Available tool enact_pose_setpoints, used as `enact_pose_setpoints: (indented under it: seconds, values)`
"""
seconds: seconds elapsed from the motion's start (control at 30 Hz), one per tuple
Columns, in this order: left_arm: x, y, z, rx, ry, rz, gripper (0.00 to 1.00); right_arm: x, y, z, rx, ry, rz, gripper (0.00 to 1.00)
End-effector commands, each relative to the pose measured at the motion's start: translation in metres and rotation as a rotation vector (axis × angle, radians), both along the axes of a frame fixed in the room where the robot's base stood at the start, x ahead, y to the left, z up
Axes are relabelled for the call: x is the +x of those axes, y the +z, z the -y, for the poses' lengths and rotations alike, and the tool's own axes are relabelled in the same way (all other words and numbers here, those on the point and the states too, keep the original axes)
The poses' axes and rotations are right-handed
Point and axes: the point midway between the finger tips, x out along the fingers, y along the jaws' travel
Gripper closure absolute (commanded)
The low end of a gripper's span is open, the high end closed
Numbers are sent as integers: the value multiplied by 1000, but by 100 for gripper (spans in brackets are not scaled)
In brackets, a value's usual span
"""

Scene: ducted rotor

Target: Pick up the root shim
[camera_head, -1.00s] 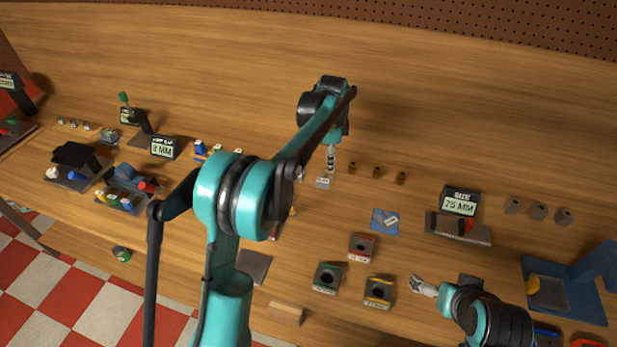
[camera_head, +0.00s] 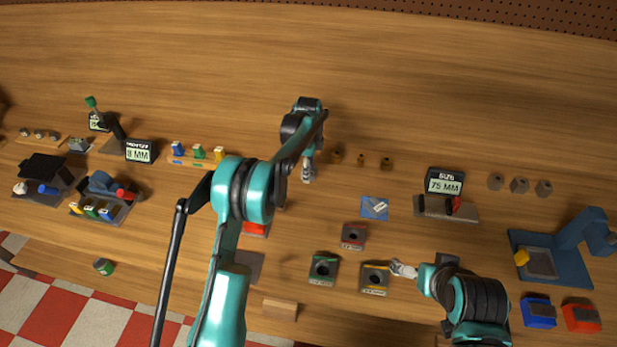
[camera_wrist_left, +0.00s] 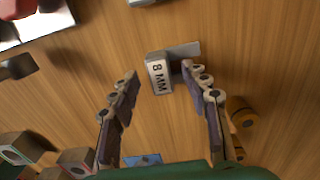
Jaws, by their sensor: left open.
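A small grey metal piece with a white "8 MM" label, which I take to be the root shim (camera_wrist_left: 160,76), lies on the wooden bench in the left wrist view. My left gripper (camera_wrist_left: 159,70) is open above it, with the label between and just beyond the two fingertips. Contact does not show. In the head view my left gripper (camera_head: 308,174) points down at the bench and hides the piece. My right gripper (camera_head: 402,269) is low at the right, beside a yellow-marked block; its finger opening is too small to judge.
Several brown cylinders (camera_head: 361,160) stand just right of my left gripper; one shows close to a finger in the left wrist view (camera_wrist_left: 240,112). A blue mat (camera_head: 374,207) and square blocks with round holes (camera_head: 323,269) lie nearer. The bench behind is clear.

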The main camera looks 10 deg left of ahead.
Motion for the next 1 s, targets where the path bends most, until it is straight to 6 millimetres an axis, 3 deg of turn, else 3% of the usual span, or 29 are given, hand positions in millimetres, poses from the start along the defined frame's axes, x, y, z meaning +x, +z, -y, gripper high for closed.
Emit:
enact_pose_setpoints:
  seconds: [0.23,0.4,0.77,1.0]
  values:
    - [0,-3,0,0,1,0,56,0,0,0,0,0,0,0]
    - [0,-3,0,0,1,0,100,0,0,0,0,0,0,0]
    - [0,-2,0,0,1,0,100,0,0,0,0,0,0,0]
    - [0,21,0,0,1,0,100,0,8,0,0,0,0,0]
